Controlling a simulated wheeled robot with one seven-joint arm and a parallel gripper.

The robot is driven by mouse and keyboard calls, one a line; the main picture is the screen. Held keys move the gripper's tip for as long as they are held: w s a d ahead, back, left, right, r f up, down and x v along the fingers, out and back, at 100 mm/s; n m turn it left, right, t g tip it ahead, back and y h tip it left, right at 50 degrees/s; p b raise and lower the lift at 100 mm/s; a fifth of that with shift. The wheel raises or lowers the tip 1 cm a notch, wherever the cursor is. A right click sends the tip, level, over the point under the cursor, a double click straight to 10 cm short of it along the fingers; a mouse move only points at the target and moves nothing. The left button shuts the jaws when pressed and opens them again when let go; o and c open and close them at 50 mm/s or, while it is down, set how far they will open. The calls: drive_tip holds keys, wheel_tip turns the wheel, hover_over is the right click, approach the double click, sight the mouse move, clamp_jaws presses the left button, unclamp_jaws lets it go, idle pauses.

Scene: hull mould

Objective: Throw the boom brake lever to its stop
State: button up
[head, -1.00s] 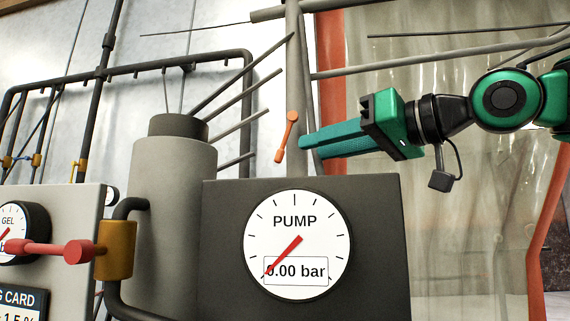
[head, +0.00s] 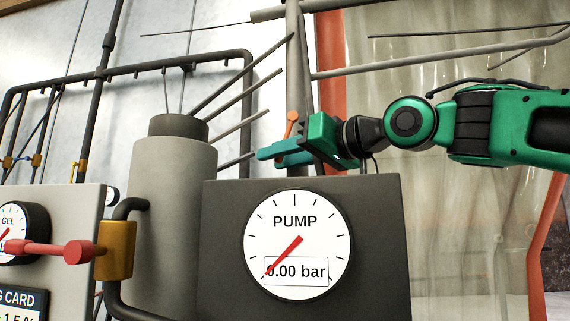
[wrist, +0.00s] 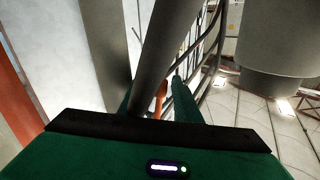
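The boom brake lever (head: 291,123) is a short orange handle on the grey upright post behind the pump box. In the head view its upper end shows above my gripper and its lower part is hidden behind the fingers. My gripper (head: 268,155), green with teal fingers, reaches in from the right at the lever's height. In the wrist view the fingers of my gripper (wrist: 154,88) are apart, and the orange lever (wrist: 161,92) shows between them, closer to the right finger. I cannot tell whether either finger touches it.
The grey post (wrist: 168,50) runs close in front of the fingers in the wrist view. The dark pump box (head: 385,240) with its gauge (head: 297,215), reading 0.00 bar, stands just below my gripper. A grey cylinder (head: 170,190) stands to the left.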

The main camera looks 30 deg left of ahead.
clamp_jaws()
drive_tip(key=shift+w+d+f+n+h, duration=0.1)
drive_tip(key=shift+w+d+n+h, duration=0.1)
drive_tip(key=shift+d+h, duration=0.2)
drive_tip(key=shift+w+d+f+n+h, duration=0.1)
drive_tip(key=shift+w+d+n+h, duration=0.1)
drive_tip(key=shift+d+h, duration=0.2)
unclamp_jaws()
drive_tip(key=shift+s, duration=0.1)
drive_tip(key=v, duration=1)
drive_tip(key=shift+d, duration=0.4)
